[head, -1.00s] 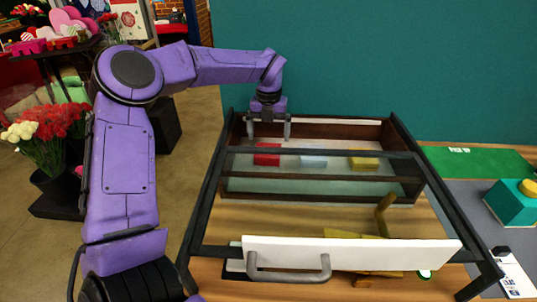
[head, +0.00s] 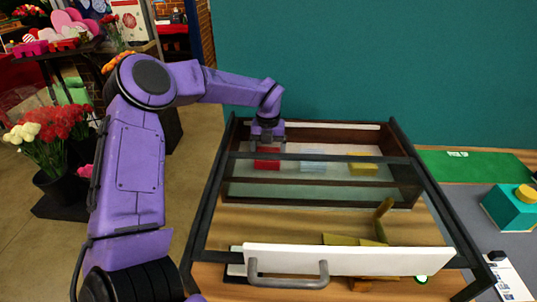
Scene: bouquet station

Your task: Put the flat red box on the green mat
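The flat red box (head: 267,159) lies at the left end of the dark wooden compartment at the back of the framed case. My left gripper (head: 267,147) points down right over it, with its fingers at the box's two sides. The fingertips are too small and partly hidden to tell whether they press on the box. The green mat (head: 475,166) lies flat on the grey table to the right of the case and looks bare apart from a small white label. My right gripper is not in view.
A light blue box (head: 312,161) and a yellow box (head: 362,163) lie to the right of the red one. The case has dark frame bars (head: 330,158) and a white front panel (head: 350,261) with a handle. A teal box (head: 511,207) with a yellow top stands right.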

